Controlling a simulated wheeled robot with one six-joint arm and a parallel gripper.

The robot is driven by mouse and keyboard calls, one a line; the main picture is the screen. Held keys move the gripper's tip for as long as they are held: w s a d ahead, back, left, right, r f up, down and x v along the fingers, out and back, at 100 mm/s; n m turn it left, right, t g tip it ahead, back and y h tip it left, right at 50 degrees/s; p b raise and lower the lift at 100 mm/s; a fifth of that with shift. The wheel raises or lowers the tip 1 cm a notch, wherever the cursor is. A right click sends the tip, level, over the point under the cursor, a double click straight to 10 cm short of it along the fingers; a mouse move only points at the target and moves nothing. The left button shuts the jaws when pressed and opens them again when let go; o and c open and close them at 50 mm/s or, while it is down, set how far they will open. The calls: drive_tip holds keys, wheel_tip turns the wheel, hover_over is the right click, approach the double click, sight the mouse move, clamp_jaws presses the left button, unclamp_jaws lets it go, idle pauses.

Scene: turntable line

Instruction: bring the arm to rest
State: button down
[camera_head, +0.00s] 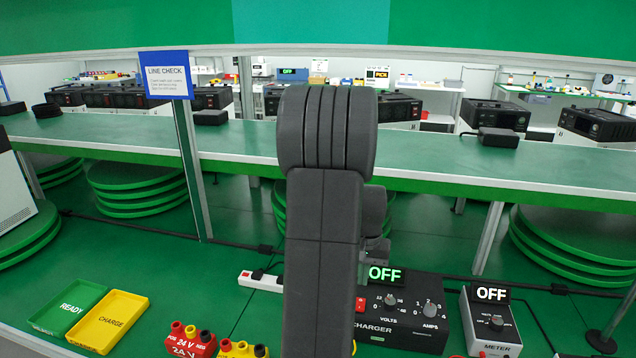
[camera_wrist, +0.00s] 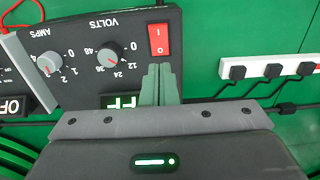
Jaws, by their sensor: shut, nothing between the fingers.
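My arm rises through the middle of the head view, its dark links upright and bent at the top. My gripper (camera_wrist: 159,72) shows in the wrist view as two grey-green fingers pressed together with nothing between them. In that view the fingertips overlap the front of the black charger (camera_wrist: 85,82), just beside its red rocker switch (camera_wrist: 159,40); I cannot tell whether they touch it. In the head view the gripper is hidden behind my arm. The charger (camera_head: 410,338) stands there to the right of my arm, its display reading OFF.
A meter (camera_head: 492,325) reading OFF stands right of the charger. A white power strip (camera_head: 260,281), red and yellow terminal blocks (camera_head: 190,345), a green READY tray (camera_head: 68,305) and a yellow CHARGE tray (camera_head: 108,321) lie left. A raised green shelf (camera_head: 450,160) crosses behind.

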wheel_tip(320, 180, down, 6)
drive_tip(key=b, duration=0.4)
drive_tip(key=shift+r, duration=0.2)
